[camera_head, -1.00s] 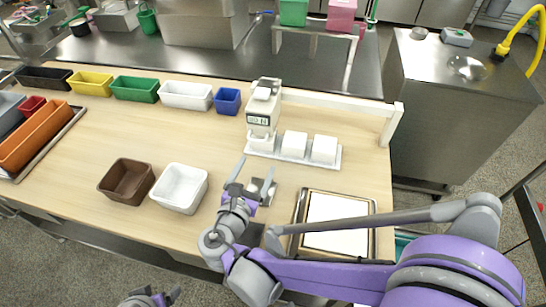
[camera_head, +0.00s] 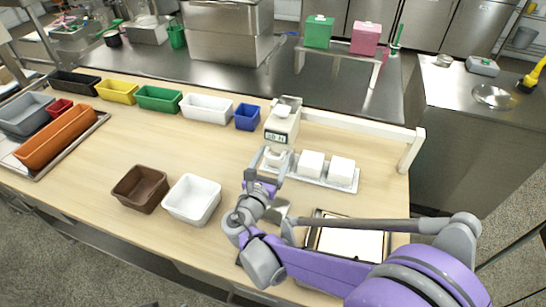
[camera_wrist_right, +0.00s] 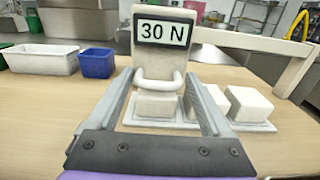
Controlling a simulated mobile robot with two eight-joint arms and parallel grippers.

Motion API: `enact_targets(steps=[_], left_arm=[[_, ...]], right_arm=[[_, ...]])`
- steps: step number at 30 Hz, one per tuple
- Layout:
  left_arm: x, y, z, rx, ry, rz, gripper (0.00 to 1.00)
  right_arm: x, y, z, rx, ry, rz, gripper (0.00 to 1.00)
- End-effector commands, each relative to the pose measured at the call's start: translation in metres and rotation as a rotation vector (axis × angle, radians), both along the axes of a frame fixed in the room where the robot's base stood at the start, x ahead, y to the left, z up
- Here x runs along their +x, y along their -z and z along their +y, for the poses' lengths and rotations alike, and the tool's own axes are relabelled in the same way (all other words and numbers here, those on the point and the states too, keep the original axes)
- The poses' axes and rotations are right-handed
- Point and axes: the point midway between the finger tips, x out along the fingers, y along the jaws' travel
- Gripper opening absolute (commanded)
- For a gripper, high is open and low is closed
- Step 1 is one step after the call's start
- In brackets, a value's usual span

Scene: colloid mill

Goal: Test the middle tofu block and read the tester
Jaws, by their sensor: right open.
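The white tester (camera_head: 282,120) stands at the table's back; its display (camera_wrist_right: 165,32) reads 30 N in the right wrist view. A rounded white loop (camera_wrist_right: 158,83) hangs at its front, over the left tofu block (camera_wrist_right: 157,104). The middle tofu block (camera_head: 311,163) and right tofu block (camera_head: 342,170) sit beside it on a pale tray (camera_head: 324,183). My right gripper (camera_head: 268,166) is open and empty, its fingers spread either side of the loop and left block. Its right finger partly hides the middle block (camera_wrist_right: 209,97) in the wrist view. My left gripper is not visible.
A brown bin (camera_head: 140,188) and a white bin (camera_head: 192,199) stand at the front left. Coloured bins, including a blue one (camera_head: 247,117), line the back edge. A white rail (camera_head: 355,125) runs behind the blocks. A framed white board (camera_head: 350,243) lies at the front right.

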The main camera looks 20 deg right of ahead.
Motion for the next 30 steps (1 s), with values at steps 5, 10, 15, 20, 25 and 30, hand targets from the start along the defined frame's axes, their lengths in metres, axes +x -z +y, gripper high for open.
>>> enact_targets(steps=[5, 10, 15, 20, 25, 30], left_arm=[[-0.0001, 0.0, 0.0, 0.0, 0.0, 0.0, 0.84], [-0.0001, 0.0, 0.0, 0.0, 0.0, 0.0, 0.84], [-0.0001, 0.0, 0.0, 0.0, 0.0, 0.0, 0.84], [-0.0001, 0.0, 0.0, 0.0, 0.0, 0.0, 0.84], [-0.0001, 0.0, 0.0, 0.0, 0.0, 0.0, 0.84], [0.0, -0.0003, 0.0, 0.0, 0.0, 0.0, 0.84]], right_arm=[[0.0014, -0.0001, -0.0008, 0.0, 0.0, 0.0, 0.84], [0.0013, -0.0001, -0.0006, 0.0, -0.001, 0.0, 0.71], [0.0011, 0.0, -0.0007, 0.0, 0.0, 0.0, 0.4], [0.001, 0.0, -0.0007, 0.0, 0.0, 0.0, 0.12], [0.0009, 0.0001, -0.0007, 0.0, 0.0, 0.0, 0.0], [-0.002, -0.0001, -0.0056, 0.0, 0.001, 0.0, 0.0]])
